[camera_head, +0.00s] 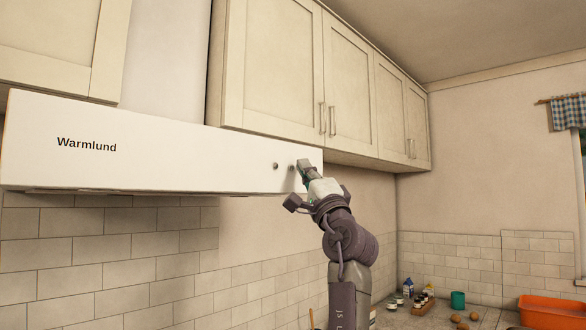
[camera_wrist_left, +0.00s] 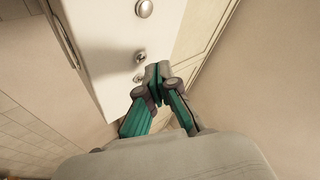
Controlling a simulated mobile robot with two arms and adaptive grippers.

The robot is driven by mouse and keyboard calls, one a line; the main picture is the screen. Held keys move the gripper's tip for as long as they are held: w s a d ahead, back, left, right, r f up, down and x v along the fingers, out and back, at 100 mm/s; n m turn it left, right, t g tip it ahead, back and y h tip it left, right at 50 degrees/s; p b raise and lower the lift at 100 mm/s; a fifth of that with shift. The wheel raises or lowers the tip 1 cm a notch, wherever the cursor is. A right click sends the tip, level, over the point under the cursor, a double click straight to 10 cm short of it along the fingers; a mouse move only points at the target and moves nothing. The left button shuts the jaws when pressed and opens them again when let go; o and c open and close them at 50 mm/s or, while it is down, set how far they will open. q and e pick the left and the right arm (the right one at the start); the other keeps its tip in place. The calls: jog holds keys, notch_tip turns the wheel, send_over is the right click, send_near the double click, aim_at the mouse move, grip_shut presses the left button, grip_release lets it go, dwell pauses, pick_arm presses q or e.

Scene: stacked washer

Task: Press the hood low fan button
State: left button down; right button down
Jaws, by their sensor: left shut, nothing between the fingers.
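The white range hood (camera_head: 150,150) reads "Warmlund" on its front panel. Two small round buttons show near the panel's right end in the head view, a left one (camera_head: 275,165) and one (camera_head: 291,167) just beside my gripper. The left wrist view shows three round metal knobs in a row: a large one (camera_wrist_left: 145,8), a middle one (camera_wrist_left: 140,56) and one (camera_wrist_left: 139,77) close to my fingertips. No label tells which is low fan. My left gripper (camera_head: 303,164) is shut and empty, its tips (camera_wrist_left: 157,78) at the panel's right end. Contact with a button cannot be told.
Cream wall cabinets (camera_head: 275,65) hang above and right of the hood. The tiled wall (camera_head: 110,255) lies below. The counter (camera_head: 400,318) at lower right holds small jars, a teal mug (camera_head: 458,299) and an orange tub (camera_head: 550,312). The air in front of the hood is clear.

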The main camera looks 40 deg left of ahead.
pick_arm(q)
jog(key=shift+a, duration=0.15)
jog(key=shift+a+t, duration=0.3)
jog(key=shift+a, duration=0.05)
jog(key=shift+a, duration=0.1)
dwell(0.7)
jog(key=shift+d, duration=0.65)
jog(key=d, duration=0.6)
jog(key=shift+s, duration=0.25)
dwell(0.5)
